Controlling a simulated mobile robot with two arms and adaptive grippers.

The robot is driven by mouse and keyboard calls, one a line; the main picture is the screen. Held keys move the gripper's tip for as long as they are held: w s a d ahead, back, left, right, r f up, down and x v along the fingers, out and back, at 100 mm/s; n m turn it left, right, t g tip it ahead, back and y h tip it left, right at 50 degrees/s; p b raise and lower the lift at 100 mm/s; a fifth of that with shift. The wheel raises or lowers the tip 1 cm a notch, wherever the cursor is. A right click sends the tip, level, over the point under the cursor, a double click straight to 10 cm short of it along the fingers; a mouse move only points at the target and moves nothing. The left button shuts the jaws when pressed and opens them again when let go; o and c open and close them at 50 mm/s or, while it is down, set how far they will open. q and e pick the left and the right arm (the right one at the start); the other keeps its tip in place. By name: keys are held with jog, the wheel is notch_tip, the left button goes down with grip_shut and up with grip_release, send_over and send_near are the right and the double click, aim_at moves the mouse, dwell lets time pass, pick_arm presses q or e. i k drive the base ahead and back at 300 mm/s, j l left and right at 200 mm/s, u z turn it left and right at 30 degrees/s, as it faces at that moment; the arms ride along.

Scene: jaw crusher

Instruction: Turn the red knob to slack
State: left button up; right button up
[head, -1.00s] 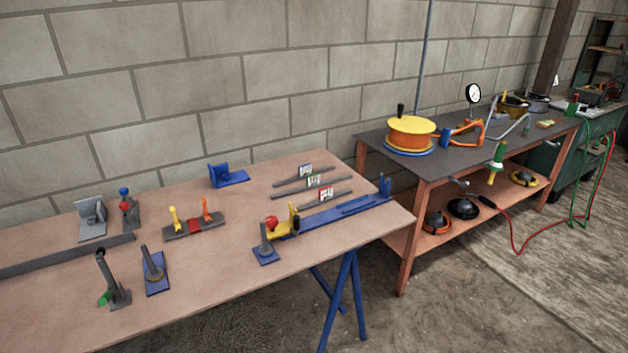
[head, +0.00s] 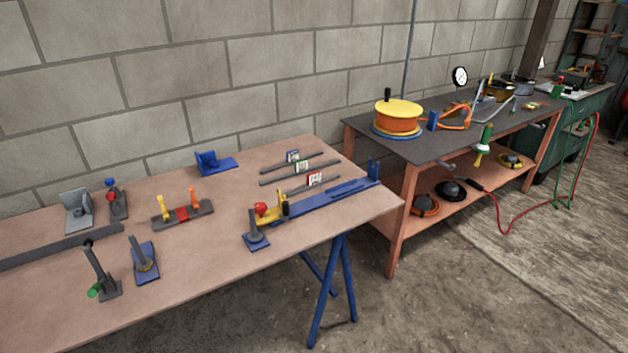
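A round red knob (head: 261,209) sits at the left end of a yellow piece (head: 273,216) on a long blue rail (head: 325,201), near the front right of the tan table (head: 215,245). A smaller red part (head: 112,197) shows on a grey stand with a blue top (head: 118,207) at the left. I cannot tell from this distance which way either red part is turned. Neither of my grippers is in view.
Blue and grey stands with upright posts (head: 255,238) (head: 143,265) (head: 104,287), a grey bar with yellow and orange uprights (head: 182,214) and labelled rods (head: 300,167) stand on the table. A dark-topped bench (head: 430,148) carries a yellow-orange drum (head: 398,117). Open floor lies in front.

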aim_at(260, 208)
jog(key=i+j+z, duration=0.1)
jog(key=i+z, duration=0.25)
jog(key=i+j+z, duration=0.35)
jog(key=i, duration=0.2)
